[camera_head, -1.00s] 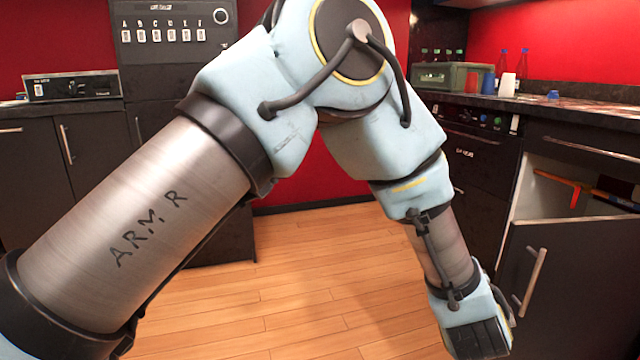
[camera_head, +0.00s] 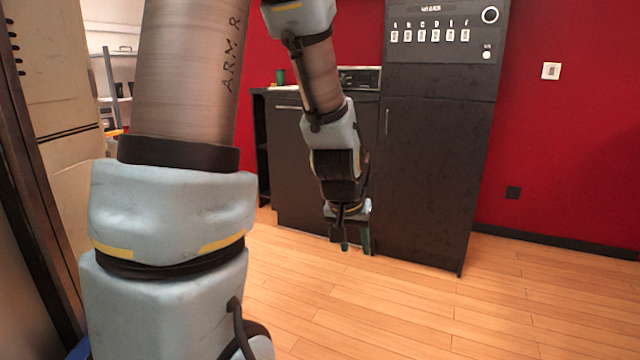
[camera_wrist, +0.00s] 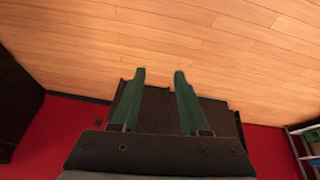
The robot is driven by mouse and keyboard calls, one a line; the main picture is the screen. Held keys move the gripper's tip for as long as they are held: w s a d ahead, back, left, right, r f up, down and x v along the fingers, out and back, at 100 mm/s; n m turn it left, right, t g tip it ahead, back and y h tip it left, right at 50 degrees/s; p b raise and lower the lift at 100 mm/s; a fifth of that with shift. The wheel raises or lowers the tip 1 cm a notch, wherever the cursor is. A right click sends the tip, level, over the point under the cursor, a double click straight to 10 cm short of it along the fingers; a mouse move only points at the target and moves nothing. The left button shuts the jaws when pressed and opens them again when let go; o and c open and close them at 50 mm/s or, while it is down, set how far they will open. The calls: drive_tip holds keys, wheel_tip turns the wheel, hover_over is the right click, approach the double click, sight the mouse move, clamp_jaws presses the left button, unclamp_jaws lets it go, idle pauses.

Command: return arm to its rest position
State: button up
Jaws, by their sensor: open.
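My gripper (camera_head: 355,243) hangs at the end of my arm, pointing down in front of the dark cabinets in the head view. Its two green fingers are apart and nothing is between them. The wrist view also shows my gripper (camera_wrist: 157,75) open and empty, with its fingers over a dark cabinet and the wooden floor. My arm (camera_head: 190,75), marked "ARM R", fills the left of the head view, with its links folded.
A tall dark cabinet (camera_head: 435,170) with a labelled panel stands behind my gripper. A low cabinet (camera_head: 290,165) with a green cup (camera_head: 280,76) is left of it. Wooden floor (camera_head: 400,310) is clear at right. A beige unit (camera_head: 65,100) stands close at left.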

drive_tip(key=s+a+n+g+y, duration=0.1)
drive_tip(key=s+a+n, duration=0.15)
drive_tip(key=a, duration=0.45)
drive_tip(key=s+a+n+g+y, duration=0.1)
drive_tip(key=s+a, duration=0.3)
drive_tip(key=a, duration=0.3)
wheel_tip(320, 180, up, 27)
drive_tip(key=a+p, duration=0.1)
drive_tip(key=p, duration=2.5)
drive_tip(key=shift+s+g+p, duration=0.3)
drive_tip(key=shift+s+p, duration=0.05)
